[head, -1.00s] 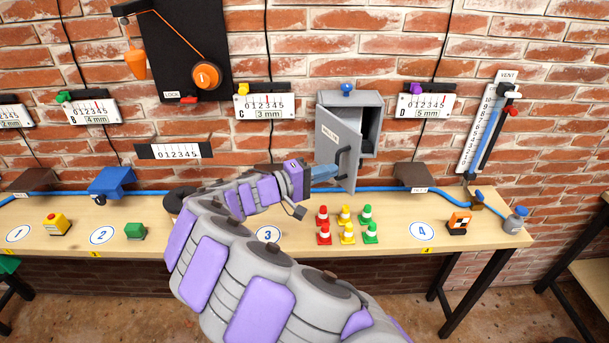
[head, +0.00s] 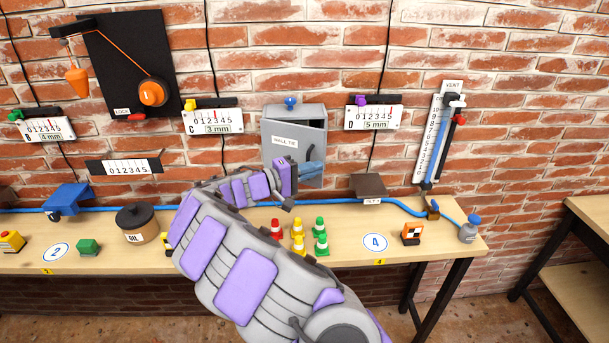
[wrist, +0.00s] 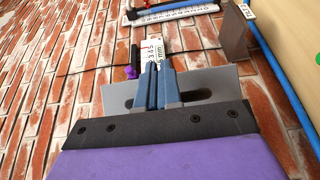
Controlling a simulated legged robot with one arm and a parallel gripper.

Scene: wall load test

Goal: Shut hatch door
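The hatch door (head: 276,155) is a grey panel labelled "WALL TIE" on a grey wall box (head: 295,110). It is hinged on the left and stands partly open, with dark interior showing along its right side. A dark curved handle (head: 310,154) is on its free side. My gripper (head: 316,168) has blue fingers pointing right at the lower free side of the door, just by the handle; whether they touch is unclear. In the wrist view the gripper (wrist: 153,66) has its fingers together with nothing seen between them. The door is not clearly visible there.
A brown bracket (head: 369,185) juts from the wall right of the box. Gauge D (head: 374,118) hangs at upper right.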

